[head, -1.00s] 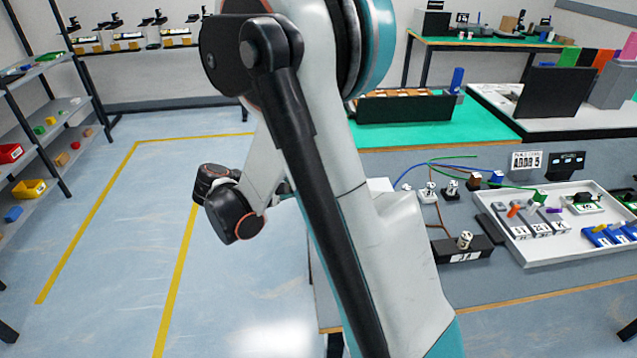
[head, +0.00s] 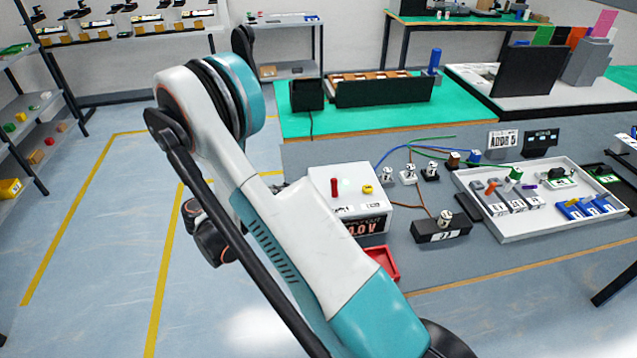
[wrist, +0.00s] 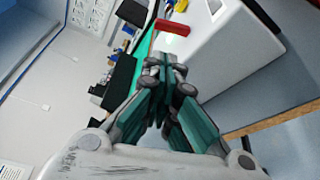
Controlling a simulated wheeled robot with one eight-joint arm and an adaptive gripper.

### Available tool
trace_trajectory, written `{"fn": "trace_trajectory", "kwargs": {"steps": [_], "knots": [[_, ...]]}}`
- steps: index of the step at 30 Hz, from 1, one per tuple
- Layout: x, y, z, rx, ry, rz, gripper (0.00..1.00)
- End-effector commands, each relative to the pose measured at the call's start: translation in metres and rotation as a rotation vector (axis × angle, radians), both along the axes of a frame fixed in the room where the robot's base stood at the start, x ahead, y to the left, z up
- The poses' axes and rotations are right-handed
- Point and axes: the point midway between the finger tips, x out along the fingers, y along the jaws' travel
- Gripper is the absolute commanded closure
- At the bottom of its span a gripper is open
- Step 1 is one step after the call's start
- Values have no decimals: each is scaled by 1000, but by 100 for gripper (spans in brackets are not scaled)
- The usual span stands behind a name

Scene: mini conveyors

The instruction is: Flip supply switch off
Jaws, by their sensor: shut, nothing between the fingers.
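The supply box (head: 352,176) is a white box on the grey bench in the head view, right of my arm. A red upright switch lever (head: 335,188) and a yellow knob (head: 368,190) stand on its top. My gripper's fingers are hidden in the head view.
A red tray (head: 392,254) sits by the box's front. A black block (head: 440,235) with a white knob and several wired plugs stand right of it. A white tray (head: 530,228) holds switch modules. A black bin (head: 385,95) stands on the green mat behind. Floor at left is open.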

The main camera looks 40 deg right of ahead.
Motion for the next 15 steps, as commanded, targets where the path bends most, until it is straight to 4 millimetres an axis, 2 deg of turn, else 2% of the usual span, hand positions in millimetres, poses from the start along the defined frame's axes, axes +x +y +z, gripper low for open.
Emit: {"fn": "trace_trajectory", "kwargs": {"steps": [5,15], "knots": [[-4,-16,-3,0,0,-2,100],[-18,-72,-10,1,0,-3,100]]}}
